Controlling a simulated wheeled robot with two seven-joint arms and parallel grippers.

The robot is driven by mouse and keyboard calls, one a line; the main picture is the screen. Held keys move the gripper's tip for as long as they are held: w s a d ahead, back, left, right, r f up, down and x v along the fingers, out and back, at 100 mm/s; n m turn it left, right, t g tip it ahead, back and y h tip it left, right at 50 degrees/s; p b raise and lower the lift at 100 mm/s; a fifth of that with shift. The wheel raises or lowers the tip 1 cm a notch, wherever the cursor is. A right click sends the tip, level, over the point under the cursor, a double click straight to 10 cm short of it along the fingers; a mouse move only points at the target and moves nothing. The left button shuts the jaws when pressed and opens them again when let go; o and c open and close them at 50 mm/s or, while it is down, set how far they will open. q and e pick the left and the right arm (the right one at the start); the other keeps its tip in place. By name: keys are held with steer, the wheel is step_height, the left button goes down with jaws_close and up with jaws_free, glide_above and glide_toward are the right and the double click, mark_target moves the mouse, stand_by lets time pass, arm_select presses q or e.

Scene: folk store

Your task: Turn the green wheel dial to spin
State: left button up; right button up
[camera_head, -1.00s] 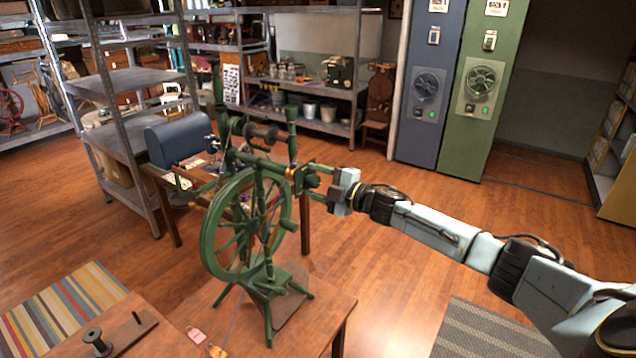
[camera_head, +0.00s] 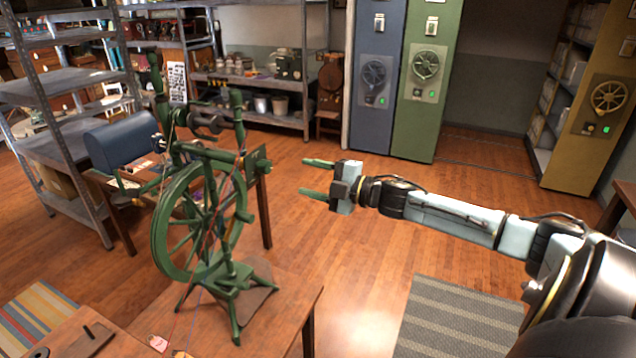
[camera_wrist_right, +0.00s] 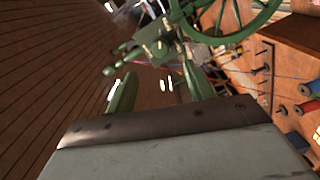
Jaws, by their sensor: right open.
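A green spinning wheel stands upright on a wooden table at left of the head view; its round green wheel (camera_head: 162,232) has spokes and a rim. Part of the wheel's rim also shows at the top of the wrist view (camera_wrist_right: 222,38). A separate dark wheel dial (camera_head: 425,65) is on the green cabinet (camera_head: 412,120) at the back. My right gripper (camera_head: 304,177) is open and empty, its two green fingers pointing left towards the spinning wheel, with a gap between. My left gripper is not in view.
A blue cabinet (camera_head: 372,125) and a yellow one (camera_head: 585,150) with similar dials flank the green cabinet. Metal shelving (camera_head: 70,85) is at left. The wooden table (camera_head: 262,318) has its right edge near the spinning wheel. Open floor (camera_head: 400,235) lies right of it.

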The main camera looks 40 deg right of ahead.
steer(key=shift+s+d, duration=0.25)
steer(key=shift+s, duration=0.4)
steer(key=shift+r, duration=0.1)
